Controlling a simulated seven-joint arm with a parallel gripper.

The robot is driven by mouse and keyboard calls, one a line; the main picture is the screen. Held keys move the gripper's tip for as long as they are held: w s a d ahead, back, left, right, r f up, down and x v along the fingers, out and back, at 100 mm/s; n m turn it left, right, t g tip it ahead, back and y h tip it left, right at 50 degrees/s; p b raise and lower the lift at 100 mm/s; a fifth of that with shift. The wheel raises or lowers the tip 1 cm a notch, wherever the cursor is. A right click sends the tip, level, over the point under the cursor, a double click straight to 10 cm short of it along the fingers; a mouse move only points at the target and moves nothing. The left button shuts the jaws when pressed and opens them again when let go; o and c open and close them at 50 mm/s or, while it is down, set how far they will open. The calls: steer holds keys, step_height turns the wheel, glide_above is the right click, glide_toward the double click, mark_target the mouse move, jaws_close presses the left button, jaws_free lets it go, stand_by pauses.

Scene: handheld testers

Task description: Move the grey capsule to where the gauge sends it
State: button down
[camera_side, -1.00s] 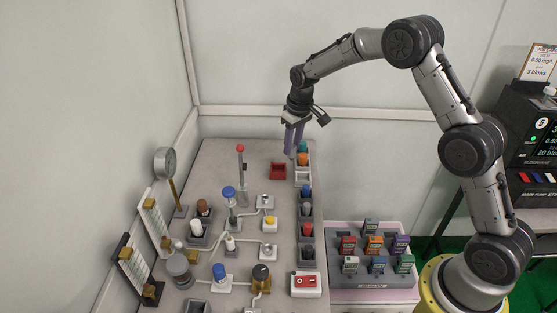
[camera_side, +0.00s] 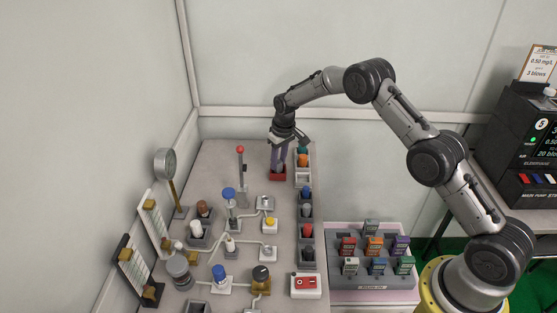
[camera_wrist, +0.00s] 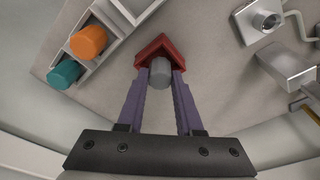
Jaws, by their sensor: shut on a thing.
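The grey capsule (camera_wrist: 160,72) is between the purple fingertips of my gripper (camera_wrist: 160,82) in the wrist view, and the gripper is shut on it. It is over or within the small red tray (camera_wrist: 157,47); I cannot tell whether it touches the bottom. In the side view my gripper (camera_side: 278,165) points down at the red tray (camera_side: 278,177) near the back of the bench, and the fingers hide the capsule. The round gauge (camera_side: 165,162) stands on a brass post at the left; its reading is too small to make out.
A rack with a teal capsule (camera_wrist: 65,74) and an orange capsule (camera_wrist: 88,41) stands beside the red tray. A tall rod with a red ball (camera_side: 240,150) stands left of the gripper. Grey holders (camera_side: 307,239) line the bench's right side. The back left of the bench is clear.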

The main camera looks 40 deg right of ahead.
steer(key=c, duration=0.6)
jaws_free()
steer(key=shift+f, duration=0.1)
steer(key=shift+o, duration=0.2)
step_height(320, 180, up, 12)
steer(key=s, duration=0.1)
steer(key=shift+s+r, duration=0.2)
steer(key=shift+s, duration=0.2)
steer(key=s+a+r+t, duration=0.1)
steer(key=s+a+r, duration=0.1)
steer(key=s+r, duration=0.7)
steer(key=s+a+r+t, duration=0.1)
steer(key=s+a+r, duration=0.1)
steer(key=s+r, duration=0.7)
steer(key=s+a+f+t, duration=0.1)
steer(key=s, duration=1.1)
steer(key=s+a+f, duration=0.1)
steer(key=s+f, duration=0.1)
steer(key=s, duration=1)
steer(key=shift+s+t, duration=0.25)
steer(key=shift+t, duration=0.15)
